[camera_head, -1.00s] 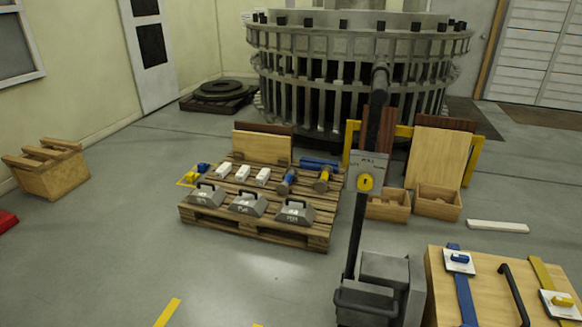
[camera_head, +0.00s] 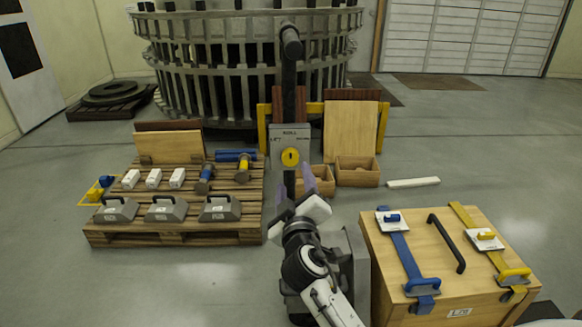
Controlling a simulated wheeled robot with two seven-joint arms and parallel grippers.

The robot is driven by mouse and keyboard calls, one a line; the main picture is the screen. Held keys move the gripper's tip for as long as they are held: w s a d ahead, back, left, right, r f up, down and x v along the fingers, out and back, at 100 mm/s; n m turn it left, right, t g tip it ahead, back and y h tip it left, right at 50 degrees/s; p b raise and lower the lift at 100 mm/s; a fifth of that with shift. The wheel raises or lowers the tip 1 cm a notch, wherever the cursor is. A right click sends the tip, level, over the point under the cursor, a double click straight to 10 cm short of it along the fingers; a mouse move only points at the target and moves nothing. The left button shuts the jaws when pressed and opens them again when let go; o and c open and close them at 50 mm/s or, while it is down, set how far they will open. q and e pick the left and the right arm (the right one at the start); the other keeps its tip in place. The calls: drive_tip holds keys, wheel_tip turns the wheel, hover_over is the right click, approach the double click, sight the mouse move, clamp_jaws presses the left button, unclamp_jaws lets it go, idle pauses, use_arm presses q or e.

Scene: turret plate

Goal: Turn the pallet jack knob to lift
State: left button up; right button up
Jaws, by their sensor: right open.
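The pallet jack's yellow knob (camera_head: 290,157) sits on a grey plate (camera_head: 290,142) on the jack's upright post. The plate is marked ROLL at the top and LIFT at the left; the word at the right is too small to read surely. The jack's dark handle (camera_head: 290,60) rises above the plate. My right gripper (camera_head: 308,184) is open and empty just below and slightly right of the knob, apart from it as far as I can tell. My right arm hides much of the jack's base. My left gripper is out of view.
A wooden pallet (camera_head: 180,232) with grey weights, white blocks and tools stands to the left. A wooden crate (camera_head: 450,270) with blue and yellow straps stands close to the right. Small wooden boxes (camera_head: 357,176) and a leaning board (camera_head: 350,130) are behind. Grey floor is clear at front left.

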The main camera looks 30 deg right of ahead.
sight(291, 160)
drive_tip(key=x, duration=0.8)
drive_tip(key=shift+w+d, duration=0.1)
drive_tip(key=shift+w, duration=0.05)
drive_tip(key=shift+w+d, duration=0.15)
drive_tip(key=shift+w, duration=0.1)
drive_tip(key=c, duration=1)
drive_tip(key=shift+c, duration=0.2)
